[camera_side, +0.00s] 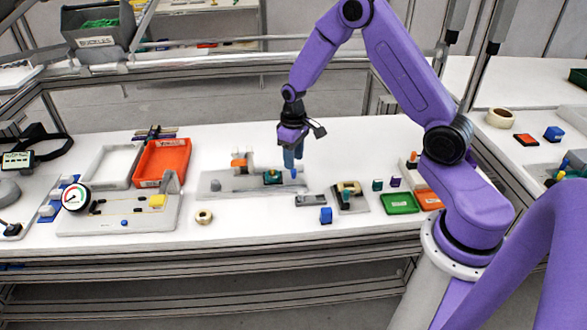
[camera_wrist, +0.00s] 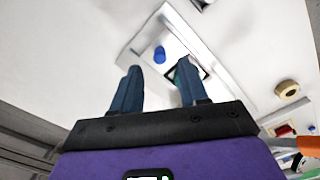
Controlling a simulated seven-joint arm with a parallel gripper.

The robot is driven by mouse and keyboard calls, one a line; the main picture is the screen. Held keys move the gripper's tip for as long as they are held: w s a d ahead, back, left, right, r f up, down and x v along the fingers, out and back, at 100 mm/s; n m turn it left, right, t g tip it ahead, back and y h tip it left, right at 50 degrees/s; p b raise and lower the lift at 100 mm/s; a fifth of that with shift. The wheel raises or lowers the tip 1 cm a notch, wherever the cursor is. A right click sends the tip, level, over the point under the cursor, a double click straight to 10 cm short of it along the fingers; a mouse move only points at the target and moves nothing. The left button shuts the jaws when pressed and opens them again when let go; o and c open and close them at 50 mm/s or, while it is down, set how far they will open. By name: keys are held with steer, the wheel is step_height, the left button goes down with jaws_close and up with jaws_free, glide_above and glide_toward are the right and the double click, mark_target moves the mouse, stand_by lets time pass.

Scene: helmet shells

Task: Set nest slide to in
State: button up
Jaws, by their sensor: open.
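A pale grey fixture plate (camera_side: 235,186) lies on the white bench below my gripper. A teal block (camera_side: 272,178) sits in a dark recess toward its right end, with a small blue knob (camera_side: 294,174) close by. I cannot tell for certain which part is the nest slide or how far in it is. In the wrist view the plate (camera_wrist: 205,40) shows a blue knob (camera_wrist: 159,55) ahead of and between the fingers. My gripper (camera_side: 292,160) points down above the plate's right end, its fingers apart and empty. In the wrist view the right finger (camera_wrist: 190,84) partly hides the recess.
An orange-topped post (camera_side: 239,163) stands at the plate's back edge. To the right are a grey block (camera_side: 311,200), a blue block (camera_side: 326,215) and a small fixture (camera_side: 353,204). A tape roll (camera_side: 204,216) lies in front. A gauge board (camera_side: 115,218) and red bin (camera_side: 162,162) are left.

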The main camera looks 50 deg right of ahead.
mark_target(281, 176)
steer(key=shift+f, duration=2.4)
steer(key=shift+c, duration=0.3)
